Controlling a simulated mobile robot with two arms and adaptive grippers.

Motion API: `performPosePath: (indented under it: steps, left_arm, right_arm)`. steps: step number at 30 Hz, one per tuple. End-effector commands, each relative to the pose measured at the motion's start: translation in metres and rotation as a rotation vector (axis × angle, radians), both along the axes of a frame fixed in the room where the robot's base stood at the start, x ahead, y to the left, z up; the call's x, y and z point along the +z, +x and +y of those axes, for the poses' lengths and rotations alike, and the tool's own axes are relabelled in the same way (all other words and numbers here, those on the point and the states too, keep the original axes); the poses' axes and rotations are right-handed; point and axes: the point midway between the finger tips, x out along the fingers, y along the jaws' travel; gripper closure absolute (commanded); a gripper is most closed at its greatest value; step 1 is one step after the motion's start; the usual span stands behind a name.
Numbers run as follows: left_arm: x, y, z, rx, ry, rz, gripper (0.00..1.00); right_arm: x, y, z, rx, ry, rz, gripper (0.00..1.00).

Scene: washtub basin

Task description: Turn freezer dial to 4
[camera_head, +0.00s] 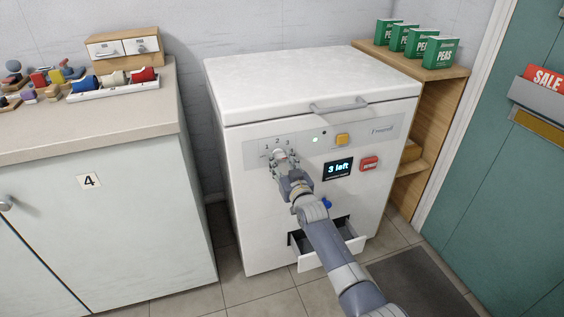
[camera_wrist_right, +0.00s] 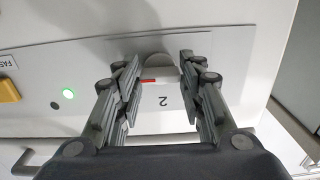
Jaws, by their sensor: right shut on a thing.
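The white chest freezer (camera_head: 300,78) stands in the middle of the head view. My right gripper (camera_head: 278,157) is at that panel and hides most of the dial in the head view. In the right wrist view the fingers (camera_wrist_right: 161,66) are shut on the grey dial (camera_wrist_right: 162,68), one on each side. A short red mark (camera_wrist_right: 148,81) shows on the dial, slightly left of the upside-down printed 2 (camera_wrist_right: 163,101). The number 4 on the panel is not visible. My left gripper is not in view.
The freezer front has a yellow button (camera_head: 342,140), a "3 left" display (camera_head: 338,169), a red button (camera_head: 369,163) and an open lower drawer (camera_head: 345,250). A counter (camera_head: 100,128) stands left. Green peas boxes (camera_head: 440,53) sit on a wooden shelf at right.

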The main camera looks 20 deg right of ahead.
Motion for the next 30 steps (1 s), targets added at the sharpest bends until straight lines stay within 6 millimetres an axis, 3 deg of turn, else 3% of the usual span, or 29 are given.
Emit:
performPosePath:
  steps: [11,12,14,25,30]
  left_arm:
    - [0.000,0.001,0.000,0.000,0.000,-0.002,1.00]
    - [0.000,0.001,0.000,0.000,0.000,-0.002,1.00]
    - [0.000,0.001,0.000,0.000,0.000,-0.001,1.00]
    - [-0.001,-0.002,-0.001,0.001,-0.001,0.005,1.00]
    - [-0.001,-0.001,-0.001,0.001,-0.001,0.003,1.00]
  right_arm:
    - [-0.003,-0.001,0.000,0.000,0.008,0.005,0.88]
    - [-0.003,-0.001,0.000,0.000,0.008,0.005,0.55]
    - [-0.003,-0.001,0.000,0.000,0.007,0.005,0.43]
    - [-0.001,-0.001,0.000,0.000,0.005,0.001,0.43]
    - [-0.002,-0.013,0.000,0.000,0.005,0.002,0.43]
